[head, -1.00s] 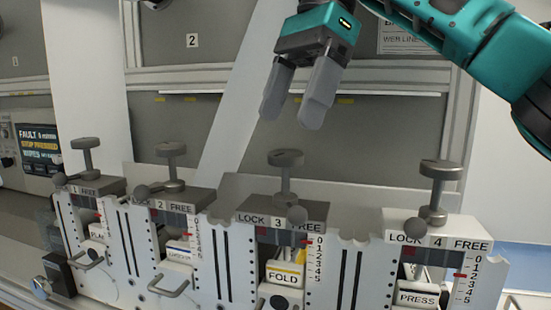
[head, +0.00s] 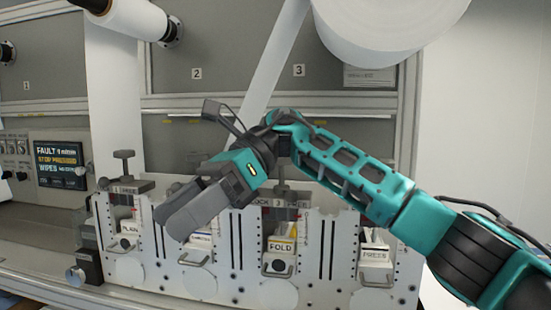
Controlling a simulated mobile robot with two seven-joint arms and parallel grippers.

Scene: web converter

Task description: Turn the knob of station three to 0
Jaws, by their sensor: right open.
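Station three (head: 270,203) is a white panel unit with a grey LOCK/FREE cap and a box labelled FOLD (head: 280,247). Its grey knob post (head: 281,175) stands on the cap, but my right arm hides much of it, including most of the top. The station's scale is too small and partly covered to read. My right gripper (head: 172,222) comes in from the right across the stations. Its grey fingers point down and left in front of station two, left of station three's knob. It is open, with nothing seen between the fingers. My left gripper is out of view.
Station one (head: 130,190) with its T-shaped knob (head: 124,160) is at left. Station four's PRESS box (head: 375,255) shows under my arm, its knob hidden. A fault screen (head: 60,165) is at far left. A large white roll (head: 390,25) hangs above.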

